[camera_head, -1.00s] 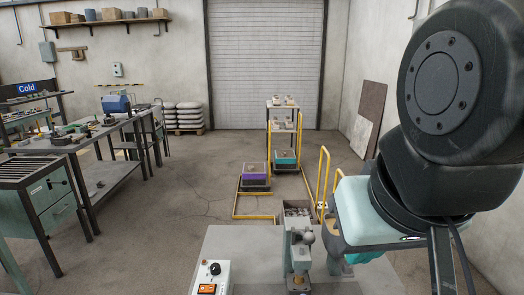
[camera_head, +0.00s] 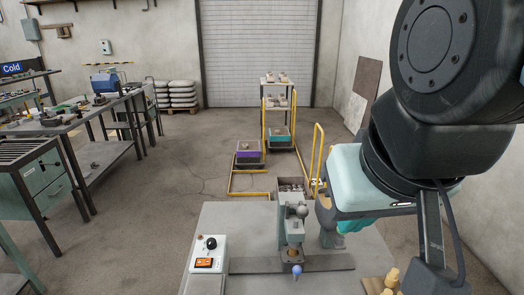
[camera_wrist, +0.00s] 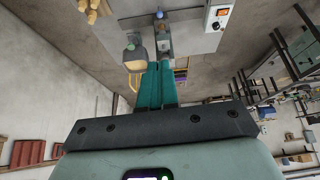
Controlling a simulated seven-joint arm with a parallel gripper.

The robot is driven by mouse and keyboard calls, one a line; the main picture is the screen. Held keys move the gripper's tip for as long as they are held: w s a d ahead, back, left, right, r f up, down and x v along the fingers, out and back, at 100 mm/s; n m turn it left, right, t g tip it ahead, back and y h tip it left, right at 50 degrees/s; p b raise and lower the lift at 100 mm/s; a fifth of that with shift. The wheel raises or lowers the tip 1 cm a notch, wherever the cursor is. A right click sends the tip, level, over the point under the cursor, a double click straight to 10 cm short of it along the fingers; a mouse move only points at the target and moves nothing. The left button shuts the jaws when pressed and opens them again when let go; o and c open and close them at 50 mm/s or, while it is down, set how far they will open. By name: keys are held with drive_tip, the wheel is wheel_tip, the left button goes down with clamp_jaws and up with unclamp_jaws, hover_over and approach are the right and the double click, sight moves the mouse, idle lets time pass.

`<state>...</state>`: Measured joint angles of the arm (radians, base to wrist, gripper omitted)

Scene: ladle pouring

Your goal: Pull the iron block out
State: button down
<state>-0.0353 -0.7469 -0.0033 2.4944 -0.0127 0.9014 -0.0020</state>
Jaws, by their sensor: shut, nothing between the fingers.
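I cannot pick out the iron block for certain. A small grey-green machine (camera_head: 293,228) stands on the grey worktable (camera_head: 240,220) on a dark flat bar (camera_head: 325,263), with a blue knob (camera_head: 296,270) at its front. The machine also shows upside down near the top of the wrist view (camera_wrist: 163,38). My gripper's teal fingers (camera_wrist: 155,86) are closed together and empty in the wrist view. In the head view my gripper is mostly hidden behind my arm, with a teal piece (camera_head: 355,225) showing, right of the machine.
A white control box (camera_head: 207,255) with a black knob and orange switch sits at the table's left. Yellow-brown pieces (camera_head: 388,285) lie at the front right. Behind the table are a bin of grey pieces (camera_head: 290,185), yellow rails (camera_head: 257,194) and carts. Floor on the left is open.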

idle(0.3)
drive_tip(key=c, duration=1.7)
unclamp_jaws()
drive_tip(key=o, duration=0.3)
drive_tip(key=shift+w+f, duration=0.2)
drive_tip(key=shift+w, duration=0.15)
drive_tip(key=shift+o, duration=1.1)
drive_tip(key=w+f+n+g, duration=0.2)
drive_tip(key=w+f+n, duration=0.1)
drive_tip(key=w+f, duration=0.1)
drive_tip(key=shift+w+h, duration=0.4)
drive_tip(key=shift+w, duration=0.5)
drive_tip(key=n+h, duration=0.8)
drive_tip(key=n, duration=0.8)
hover_over(294, 262)
drive_tip(key=s+a, duration=0.6)
drive_tip(key=s, duration=0.1)
wheel_tip(294, 262, down, 29)
drive_tip(key=x, duration=1)
drive_tip(key=shift+w+d+f, duration=0.1)
drive_tip(key=shift+w+d, duration=0.05)
drive_tip(key=shift+d, duration=0.1)
